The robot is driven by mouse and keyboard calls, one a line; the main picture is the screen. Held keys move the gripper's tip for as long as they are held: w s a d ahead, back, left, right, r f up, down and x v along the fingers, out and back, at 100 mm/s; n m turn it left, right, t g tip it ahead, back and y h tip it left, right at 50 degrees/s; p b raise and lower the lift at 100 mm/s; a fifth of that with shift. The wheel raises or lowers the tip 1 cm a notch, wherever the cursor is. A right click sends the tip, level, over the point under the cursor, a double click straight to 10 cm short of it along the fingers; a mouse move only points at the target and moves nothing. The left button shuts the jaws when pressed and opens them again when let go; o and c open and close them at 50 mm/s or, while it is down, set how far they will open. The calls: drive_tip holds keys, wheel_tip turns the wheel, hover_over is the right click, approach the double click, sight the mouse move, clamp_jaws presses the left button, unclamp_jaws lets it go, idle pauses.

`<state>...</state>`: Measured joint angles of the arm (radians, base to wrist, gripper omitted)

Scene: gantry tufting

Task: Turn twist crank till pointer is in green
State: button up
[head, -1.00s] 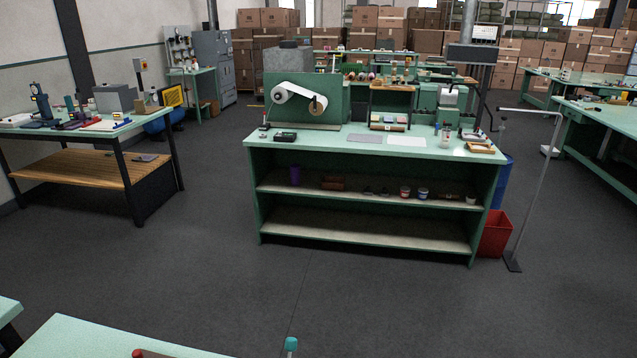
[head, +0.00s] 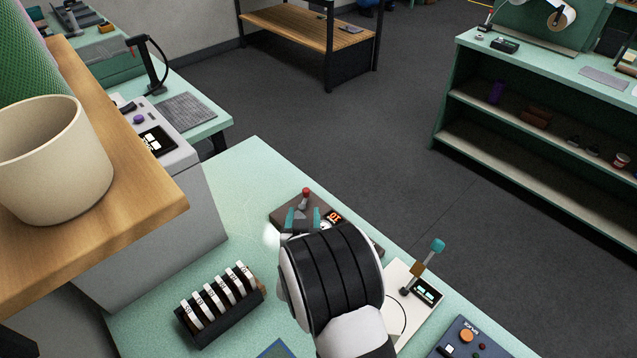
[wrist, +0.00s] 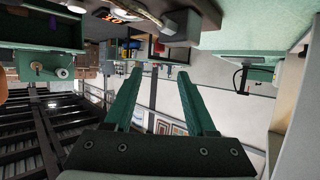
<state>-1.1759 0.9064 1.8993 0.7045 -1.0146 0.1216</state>
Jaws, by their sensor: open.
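A hand crank (head: 418,275) with a dark pivot, tan section and teal knob stands on a pale panel (head: 395,277) at the bench's front edge. A small dark screen with light marks sits beside it. I cannot make out a pointer or a green zone. My gripper (head: 303,220) is left of the crank, apart from it, over a dark box (head: 345,235) with a red-topped lever and a lit orange display. In the wrist view my gripper's two green fingers (wrist: 159,75) are spread with nothing between them.
A blue box (head: 468,340) with an orange button is at lower right. A black rack (head: 222,318) of white discs stands left of my wrist. A wooden shelf (head: 130,205) with a cream pot (head: 50,160) is at left, above a grey machine (head: 190,220). Bare bench lies between.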

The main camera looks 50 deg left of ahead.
sight(306, 192)
drive_tip(key=x, duration=1.2)
drive_tip(key=shift+d, duration=0.15)
clamp_jaws()
